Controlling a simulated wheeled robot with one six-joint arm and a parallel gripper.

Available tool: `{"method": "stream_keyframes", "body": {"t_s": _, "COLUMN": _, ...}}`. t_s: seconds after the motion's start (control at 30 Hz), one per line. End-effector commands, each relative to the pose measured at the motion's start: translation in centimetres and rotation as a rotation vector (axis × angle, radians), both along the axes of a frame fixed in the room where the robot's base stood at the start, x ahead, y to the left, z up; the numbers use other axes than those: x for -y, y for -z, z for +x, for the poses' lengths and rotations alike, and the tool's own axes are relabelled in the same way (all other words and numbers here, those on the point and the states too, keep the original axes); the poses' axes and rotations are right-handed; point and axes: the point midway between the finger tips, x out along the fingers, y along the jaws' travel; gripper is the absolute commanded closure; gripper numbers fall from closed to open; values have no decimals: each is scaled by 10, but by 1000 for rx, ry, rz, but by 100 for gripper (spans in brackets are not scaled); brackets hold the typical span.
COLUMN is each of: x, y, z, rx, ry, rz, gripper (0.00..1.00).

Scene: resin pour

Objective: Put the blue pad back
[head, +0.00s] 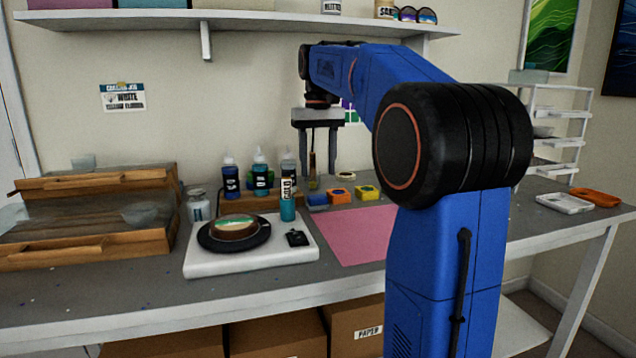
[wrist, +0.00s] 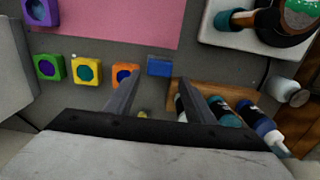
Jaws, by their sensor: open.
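The blue pad (head: 317,199) lies on the grey table at the left end of a row of coloured blocks, beside the pink mat. In the wrist view the blue pad (wrist: 159,66) shows just beyond and between my fingertips, next to the mat's edge. My gripper (head: 318,180) points down above the table near the bottles, behind the blue pad in the head view. Its two fingers are apart with nothing held between them, as the wrist view (wrist: 159,82) also shows. How high the fingertips are above the table is hard to tell.
An orange block (head: 341,194) and a yellow block (head: 367,194) sit right of the blue pad. Several bottles (wrist: 225,116) on a wooden rack (wrist: 205,95) stand close to my right finger in the wrist view. The pink mat (head: 355,235) is bare where visible.

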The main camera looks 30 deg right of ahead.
Motion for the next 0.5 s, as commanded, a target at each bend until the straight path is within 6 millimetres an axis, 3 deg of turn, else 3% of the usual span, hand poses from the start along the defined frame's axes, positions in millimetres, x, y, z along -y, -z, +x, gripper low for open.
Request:
{"method": "stream_keyframes", "body": {"t_s": 0.2, "x": 0, "y": -31, "z": 0, "rx": 1, "ry": 0, "rz": 0, "gripper": 51}}
{"method": "stream_keyframes", "body": {"t_s": 0.5, "x": 0, "y": -42, "z": 0, "rx": 0, "ry": 0, "rz": 0, "gripper": 51}}
